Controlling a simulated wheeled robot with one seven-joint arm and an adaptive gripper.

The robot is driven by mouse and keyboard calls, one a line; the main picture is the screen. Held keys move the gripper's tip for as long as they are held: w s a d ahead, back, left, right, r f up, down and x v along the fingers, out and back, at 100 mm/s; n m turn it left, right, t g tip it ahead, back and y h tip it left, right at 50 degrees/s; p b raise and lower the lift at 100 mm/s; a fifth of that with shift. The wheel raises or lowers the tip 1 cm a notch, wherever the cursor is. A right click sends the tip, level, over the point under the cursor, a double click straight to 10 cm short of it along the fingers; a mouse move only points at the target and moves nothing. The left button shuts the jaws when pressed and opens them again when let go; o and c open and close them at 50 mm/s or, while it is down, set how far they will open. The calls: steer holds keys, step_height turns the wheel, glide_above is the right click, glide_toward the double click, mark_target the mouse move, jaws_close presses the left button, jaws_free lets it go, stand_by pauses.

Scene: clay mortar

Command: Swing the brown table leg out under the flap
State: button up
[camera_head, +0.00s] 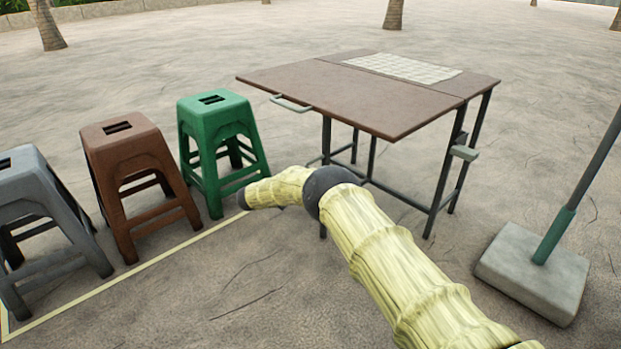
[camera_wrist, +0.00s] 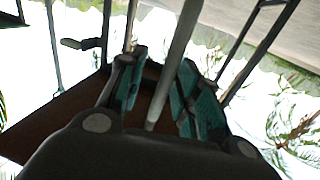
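The folding table (camera_head: 340,85) has its brown flap (camera_head: 330,92) level, with a grey handle (camera_head: 291,103) at its left edge. A thin upright leg (camera_head: 326,135) shows under the flap's front edge; it looks dark grey, and my arm hides part of it. In the head view my gripper is hidden. In the wrist view my gripper (camera_wrist: 160,90), with teal pads, is open around a grey bar (camera_wrist: 172,75), with gaps visible on both sides. The bar's end meets the brown underside (camera_wrist: 50,125); I cannot tell whether it is the same leg.
A green stool (camera_head: 215,130), a brown stool (camera_head: 130,170) and a grey stool (camera_head: 35,205) stand at the left along a yellow line. A grey block base (camera_head: 530,275) with a pole stands at the right. Bare ground lies in front of the stools.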

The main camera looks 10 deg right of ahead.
steer(key=v, duration=1.1)
steer(key=shift+a, duration=0.3)
